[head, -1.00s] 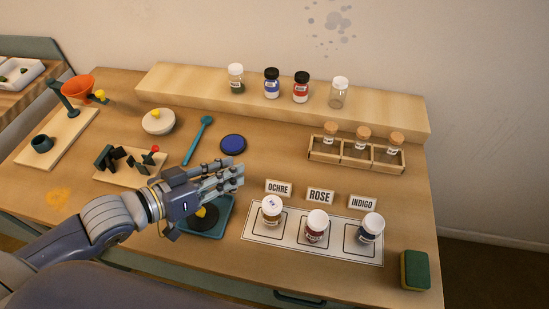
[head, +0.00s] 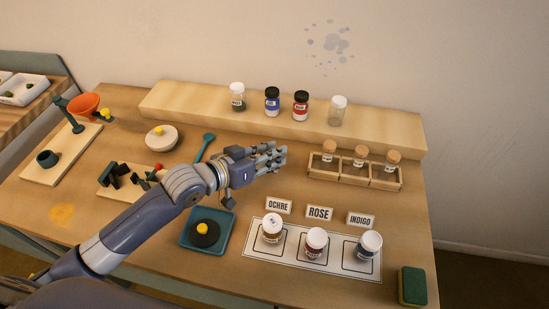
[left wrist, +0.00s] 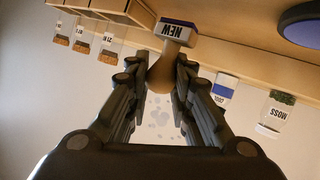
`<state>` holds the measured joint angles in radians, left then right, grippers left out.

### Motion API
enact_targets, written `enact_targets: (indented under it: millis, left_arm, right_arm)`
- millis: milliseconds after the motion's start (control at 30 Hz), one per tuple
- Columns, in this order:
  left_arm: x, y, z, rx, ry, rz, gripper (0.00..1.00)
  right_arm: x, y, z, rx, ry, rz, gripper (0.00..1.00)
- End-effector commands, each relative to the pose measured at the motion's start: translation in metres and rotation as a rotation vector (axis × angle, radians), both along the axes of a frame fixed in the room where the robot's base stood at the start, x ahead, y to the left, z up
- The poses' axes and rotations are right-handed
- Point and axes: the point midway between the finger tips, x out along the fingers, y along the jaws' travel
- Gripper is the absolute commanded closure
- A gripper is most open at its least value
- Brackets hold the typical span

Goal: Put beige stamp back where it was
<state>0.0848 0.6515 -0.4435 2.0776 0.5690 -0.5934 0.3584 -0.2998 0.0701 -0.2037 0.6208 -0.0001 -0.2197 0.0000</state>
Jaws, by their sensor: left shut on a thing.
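The beige stamp (left wrist: 174,44) shows in the left wrist view, with a beige handle, a "NEW" label on its block and a purple edge. My left gripper (head: 283,157) is shut on its handle; the fingers also show in the left wrist view (left wrist: 164,85). My right gripper is not in view.
Three jars stand on the marked mat (head: 253,245), behind them the OCHRE, ROSE and INDIGO signs (head: 319,213). A teal tray (head: 187,240) lies below my arm. The vial rack (head: 314,170), raised shelf (head: 190,103) and green sponge (head: 412,287) stand around. Bare wood shows left of the signs.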

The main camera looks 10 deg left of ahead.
Motion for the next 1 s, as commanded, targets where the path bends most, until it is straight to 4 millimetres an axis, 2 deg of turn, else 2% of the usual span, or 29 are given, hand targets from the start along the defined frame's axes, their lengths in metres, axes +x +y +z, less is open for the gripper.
enact_targets:
  millis: [167, 400, 800, 833, 900, 1000]
  left_arm:
    - [0.011, -0.006, -0.003, 0.000, 0.002, -0.001, 0.94]
    - [0.011, -0.006, -0.034, 0.000, 0.002, 0.000, 0.94]
    - [0.010, -0.006, -0.040, 0.000, 0.001, 0.000, 0.94]
    - [0.010, -0.006, -0.040, 0.000, 0.001, 0.000, 0.77]
    - [0.010, -0.005, -0.040, 0.000, 0.001, 0.000, 0.61]
    - [0.010, -0.006, -0.039, 0.000, 0.001, 0.000, 0.59]
  right_arm:
    - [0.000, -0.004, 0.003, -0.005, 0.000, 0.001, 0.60]
    - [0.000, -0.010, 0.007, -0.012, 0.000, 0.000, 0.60]
    - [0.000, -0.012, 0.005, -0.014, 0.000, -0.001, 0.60]
    - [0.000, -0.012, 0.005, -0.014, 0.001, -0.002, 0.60]
    - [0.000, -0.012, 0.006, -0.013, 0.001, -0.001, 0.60]
    - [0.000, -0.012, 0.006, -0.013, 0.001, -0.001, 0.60]
